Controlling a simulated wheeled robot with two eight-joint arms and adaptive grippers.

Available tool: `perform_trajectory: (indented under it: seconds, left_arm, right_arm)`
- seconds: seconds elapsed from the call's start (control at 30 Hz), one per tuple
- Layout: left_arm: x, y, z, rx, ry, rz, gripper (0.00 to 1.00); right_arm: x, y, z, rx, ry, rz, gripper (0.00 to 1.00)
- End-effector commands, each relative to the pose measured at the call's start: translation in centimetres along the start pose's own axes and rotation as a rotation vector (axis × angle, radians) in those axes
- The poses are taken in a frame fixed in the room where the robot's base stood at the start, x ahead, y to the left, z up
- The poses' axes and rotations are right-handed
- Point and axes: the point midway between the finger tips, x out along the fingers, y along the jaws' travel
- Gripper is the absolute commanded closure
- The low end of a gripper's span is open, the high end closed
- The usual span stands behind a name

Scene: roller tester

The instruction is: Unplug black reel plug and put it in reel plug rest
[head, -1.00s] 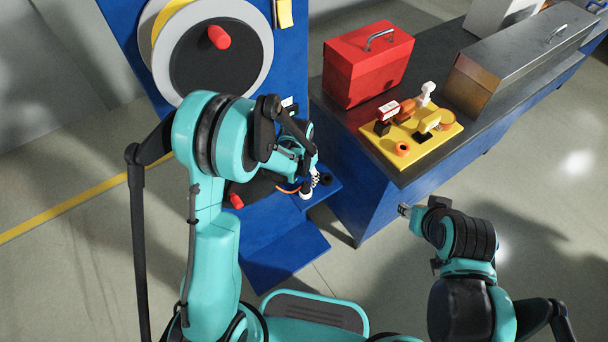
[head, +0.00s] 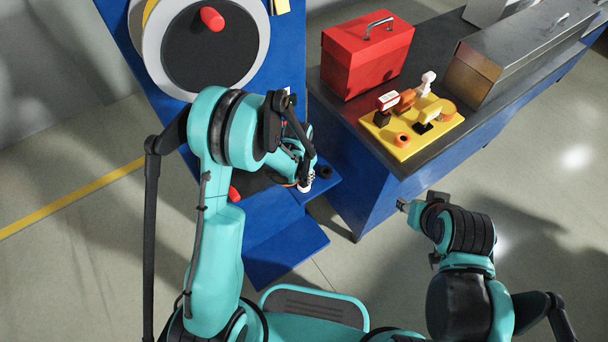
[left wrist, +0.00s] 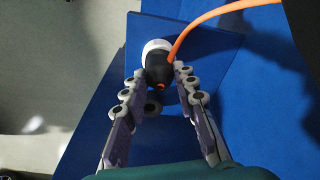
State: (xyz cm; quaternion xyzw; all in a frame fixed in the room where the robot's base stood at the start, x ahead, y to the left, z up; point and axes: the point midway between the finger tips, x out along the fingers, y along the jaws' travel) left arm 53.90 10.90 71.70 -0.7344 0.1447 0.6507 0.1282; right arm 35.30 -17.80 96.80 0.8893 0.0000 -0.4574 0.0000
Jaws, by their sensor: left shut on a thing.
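My left gripper (left wrist: 157,74) is shut on the black reel plug (left wrist: 157,70), with its fingers on either side of the plug. An orange cable (left wrist: 205,18) runs from the plug to the upper right. A round white piece (left wrist: 155,46) shows right behind the plug; whether the plug sits in it is unclear. A dark ring (left wrist: 153,104), perhaps the plug rest, is on the blue shelf (left wrist: 210,65). In the head view my left gripper (head: 305,182) is low in front of the blue stand, beside a black ring (head: 325,171). My right gripper (head: 403,206) is away from the plug, its jaws too small to judge.
A blue stand bears a large reel (head: 210,50) with a red knob (head: 212,18). To the right, a dark-topped bench (head: 375,150) holds a red toolbox (head: 366,55), a yellow board (head: 400,147) with small parts, and a grey metal box (head: 520,45). The floor in front is clear.

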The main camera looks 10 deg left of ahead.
Motion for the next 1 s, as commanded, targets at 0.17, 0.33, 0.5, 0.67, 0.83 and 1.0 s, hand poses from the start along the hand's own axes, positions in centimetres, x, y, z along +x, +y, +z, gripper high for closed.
perform_trajectory:
  seconds: [0.17, 0.33, 0.5, 0.67, 0.83, 1.0]
  left_arm:
    - [0.0, 0.0, 0.0, 0.0, 0.0, 0.0, 1.0]
    - [0.0, 0.0, 0.0, 0.0, 0.0, 0.0, 1.0]
    - [-0.2, 0.0, 0.0, 0.0, 0.0, 0.0, 1.0]
    - [-0.6, 0.0, -0.1, 0.0, 0.0, 0.0, 1.0]
    - [-0.9, 0.0, -0.1, 0.0, 0.0, 0.0, 1.0]
    - [-1.2, 0.0, -0.1, 0.0, 0.0, 0.0, 1.0]
  right_arm:
    - [0.0, 0.0, 0.0, 0.0, 0.0, 0.0, 0.6]
    - [0.0, 0.0, 0.0, 0.0, 0.0, 0.0, 0.6]
    - [-0.1, 0.0, -0.1, 0.0, 0.0, 0.0, 0.6]
    - [-0.2, 0.0, -0.2, 0.0, 0.0, 0.0, 0.6]
    - [-0.4, 0.0, -0.3, 0.0, 0.0, 0.0, 0.6]
    - [-0.5, 0.0, -0.3, 0.0, 0.0, 0.0, 0.6]
